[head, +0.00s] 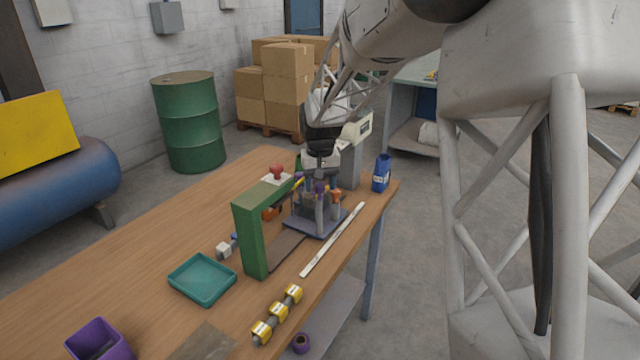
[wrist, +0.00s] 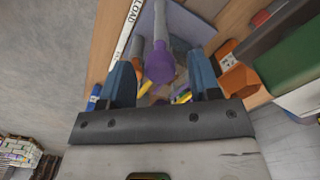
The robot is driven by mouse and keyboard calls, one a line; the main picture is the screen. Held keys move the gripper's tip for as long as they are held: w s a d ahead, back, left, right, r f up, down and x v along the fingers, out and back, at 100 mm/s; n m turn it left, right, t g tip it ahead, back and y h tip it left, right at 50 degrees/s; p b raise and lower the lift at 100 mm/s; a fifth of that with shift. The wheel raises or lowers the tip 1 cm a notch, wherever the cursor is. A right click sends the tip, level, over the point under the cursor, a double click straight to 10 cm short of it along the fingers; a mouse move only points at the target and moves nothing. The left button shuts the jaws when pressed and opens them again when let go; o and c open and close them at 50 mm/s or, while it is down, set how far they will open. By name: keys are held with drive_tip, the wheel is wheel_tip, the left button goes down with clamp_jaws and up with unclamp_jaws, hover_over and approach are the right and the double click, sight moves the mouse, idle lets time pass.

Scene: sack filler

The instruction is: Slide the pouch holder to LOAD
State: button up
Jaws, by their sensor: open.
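The pouch holder appears to be the purple-grey plate (head: 328,230) with upright posts, on the wooden table beside the green frame. It also shows in the wrist view (wrist: 190,27). A grey post with a purple top (wrist: 160,66) stands on it and points up between my fingers. My gripper (wrist: 163,88) has its blue fingers apart, one on each side of the purple top; I cannot tell whether either touches it. A white strip (head: 333,240) runs along the table's front edge, and LOAD is readable on it in the wrist view (wrist: 132,22).
The green frame (head: 250,240) stands left of the holder. A teal tray (head: 202,279), yellow-banded rollers (head: 278,313) and a purple bin (head: 98,340) lie nearer. The table's far left is clear.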

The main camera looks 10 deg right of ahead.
clamp_jaws()
drive_tip(key=s+a, duration=0.3)
idle(0.8)
unclamp_jaws()
wheel_tip(320, 180, up, 8)
drive_tip(key=shift+f, duration=0.15)
idle(0.7)
